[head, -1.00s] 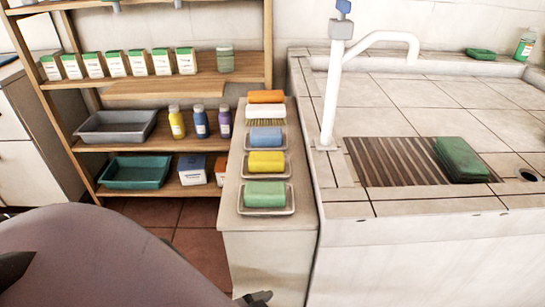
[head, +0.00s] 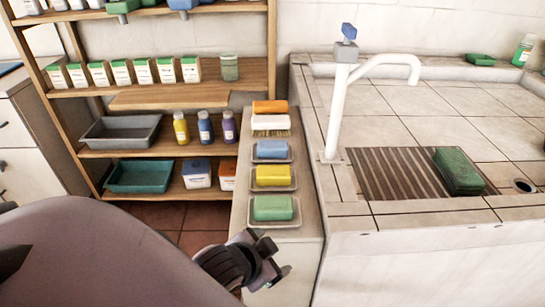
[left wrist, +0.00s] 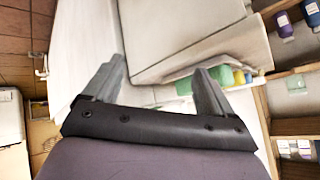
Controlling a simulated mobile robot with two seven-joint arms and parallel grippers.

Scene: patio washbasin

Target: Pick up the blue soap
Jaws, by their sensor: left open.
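The blue soap (head: 272,149) lies in a pale dish on a narrow ledge in the head view, between the yellow soap (head: 273,174) in front and a white brush (head: 270,123) behind. The green soap (head: 273,207) is nearest to me. My left gripper (head: 268,271) is low in the head view, in front of the green soap and well short of the blue one. In the left wrist view its jaws (left wrist: 160,72) are apart with nothing held; small coloured soaps show beyond the right finger. My right gripper is not in view.
A wooden shelf (head: 185,97) with boxes, bottles and trays stands left of the ledge. The tiled washbasin (head: 420,105) is on the right, with a white tap (head: 338,110) near the ledge and a dark green block (head: 457,170) on its slats. An orange block (head: 270,107) lies behind the brush.

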